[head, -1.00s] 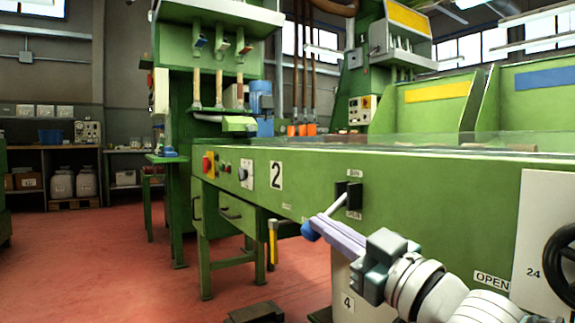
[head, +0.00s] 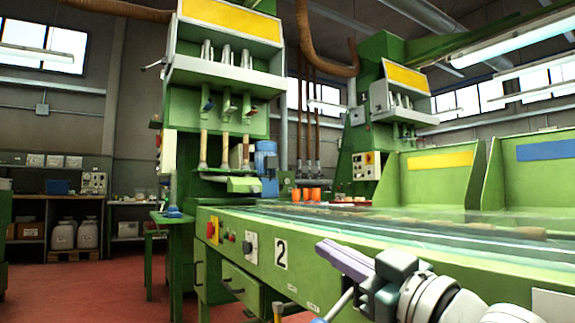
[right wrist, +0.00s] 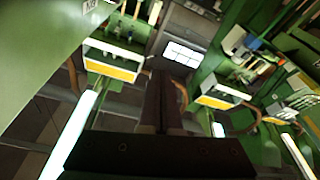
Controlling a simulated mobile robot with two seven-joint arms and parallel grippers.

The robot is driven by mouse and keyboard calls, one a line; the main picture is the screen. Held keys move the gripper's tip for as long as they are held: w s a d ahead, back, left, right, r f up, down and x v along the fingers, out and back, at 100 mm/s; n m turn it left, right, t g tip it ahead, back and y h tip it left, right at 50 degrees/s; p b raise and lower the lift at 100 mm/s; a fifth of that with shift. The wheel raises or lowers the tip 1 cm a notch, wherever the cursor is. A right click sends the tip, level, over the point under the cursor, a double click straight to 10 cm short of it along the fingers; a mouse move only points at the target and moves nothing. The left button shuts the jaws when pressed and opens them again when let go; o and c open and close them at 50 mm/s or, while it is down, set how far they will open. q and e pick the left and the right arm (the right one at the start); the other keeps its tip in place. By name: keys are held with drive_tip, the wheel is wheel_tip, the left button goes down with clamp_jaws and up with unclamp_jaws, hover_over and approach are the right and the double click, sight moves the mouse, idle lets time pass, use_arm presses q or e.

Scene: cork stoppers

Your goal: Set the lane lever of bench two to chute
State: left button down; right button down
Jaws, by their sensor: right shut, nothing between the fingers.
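Bench two is the long green bench with the number plate 2 (head: 281,253) on its front. Its lane lever shows at the bottom edge of the head view as a pale rod (head: 339,304) with a blue knob (head: 321,320), partly cut off by the frame. The lever's slot and its labels are out of the head view. My right gripper (head: 321,249) is shut and empty, its lavender fingers above and apart from the lever, in front of the bench's upper edge. Its dark closed fingers also show in the right wrist view (right wrist: 165,105). My left gripper is not in view.
The bench front carries a red button on a yellow plate (head: 213,230) and a rotary switch (head: 249,247). Orange cups (head: 306,194) stand on the bench's far end. Red floor (head: 110,281) lies open at left.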

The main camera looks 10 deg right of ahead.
wheel_tip(320, 180, up, 9)
drive_tip(key=p, duration=0.3)
drive_tip(key=shift+r, duration=0.1)
drive_tip(key=s+d+r+m+g+h+p, duration=0.1)
drive_tip(key=s+r+m+g+h+p, duration=0.25)
drive_tip(key=s+p, duration=0.9)
drive_tip(key=s+d+r+m+g+h+p, duration=0.15)
drive_tip(key=s+r+g+p, duration=0.4)
drive_tip(key=s+p, duration=0.7)
drive_tip(key=s+d+r+m+g+h+p, duration=0.1)
drive_tip(key=s+r+g+h+p, duration=0.15)
drive_tip(key=s+g+p, duration=0.7)
wheel_tip(320, 180, up, 34)
drive_tip(key=t+p, duration=0.3)
drive_tip(key=p, duration=3.7)
drive_tip(key=shift+s+r+h, duration=0.2)
drive_tip(key=shift+s+h, duration=0.15)
drive_tip(key=shift+s, duration=0.1)
